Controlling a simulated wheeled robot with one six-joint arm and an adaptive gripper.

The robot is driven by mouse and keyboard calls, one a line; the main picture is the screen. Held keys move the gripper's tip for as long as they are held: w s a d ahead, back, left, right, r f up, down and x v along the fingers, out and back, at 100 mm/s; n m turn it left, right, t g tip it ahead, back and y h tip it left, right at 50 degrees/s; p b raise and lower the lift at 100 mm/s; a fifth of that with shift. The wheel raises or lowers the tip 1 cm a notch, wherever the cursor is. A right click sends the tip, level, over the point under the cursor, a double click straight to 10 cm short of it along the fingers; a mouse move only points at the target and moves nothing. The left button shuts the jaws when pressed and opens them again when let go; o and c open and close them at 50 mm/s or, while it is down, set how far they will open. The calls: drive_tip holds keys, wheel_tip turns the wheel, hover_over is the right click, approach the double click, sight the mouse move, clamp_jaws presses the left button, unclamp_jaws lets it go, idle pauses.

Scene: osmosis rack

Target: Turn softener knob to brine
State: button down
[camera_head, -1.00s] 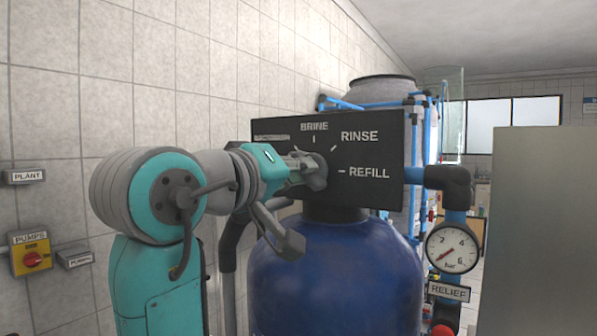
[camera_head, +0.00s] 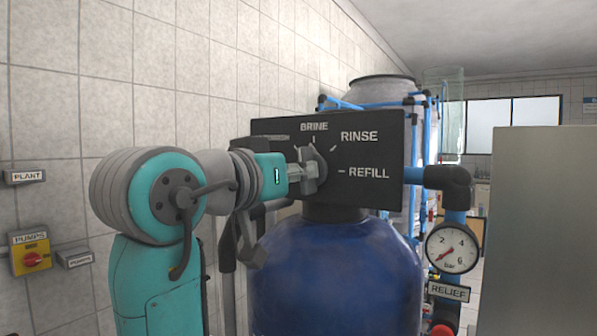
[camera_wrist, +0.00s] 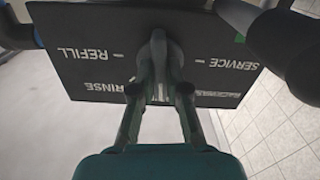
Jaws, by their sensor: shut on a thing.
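The softener knob (camera_head: 316,168) is a grey grip on the front of a black control panel (camera_head: 375,192). White labels read BRINE at the top, RINSE at upper right and REFILL at right. My gripper (camera_head: 303,172) is shut on the knob, its fingers on either side of it. In the wrist view the knob (camera_wrist: 158,45) sits between the fingers of my gripper (camera_wrist: 160,88), and the panel appears upside down with SERVICE, REFILL and RINSE legible. The knob's grip stands nearly upright in the head view. My gripper hides the panel's left side there, and the exact pointer mark is unclear.
A blue tank (camera_head: 335,275) stands below the panel. A pressure gauge (camera_head: 452,247) and RELIEF label (camera_head: 447,291) are at right, beside a grey cabinet (camera_head: 540,230). A tiled wall (camera_head: 120,110) runs behind my arm, with a yellow PUMPS switch (camera_head: 31,254) at left.

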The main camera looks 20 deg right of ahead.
drive_tip(key=shift+m, duration=0.6)
drive_tip(key=c, duration=1.2)
unclamp_jaws()
drive_tip(key=shift+o, duration=0.2)
drive_tip(key=v, duration=1.2)
drive_tip(key=shift+a, duration=0.1)
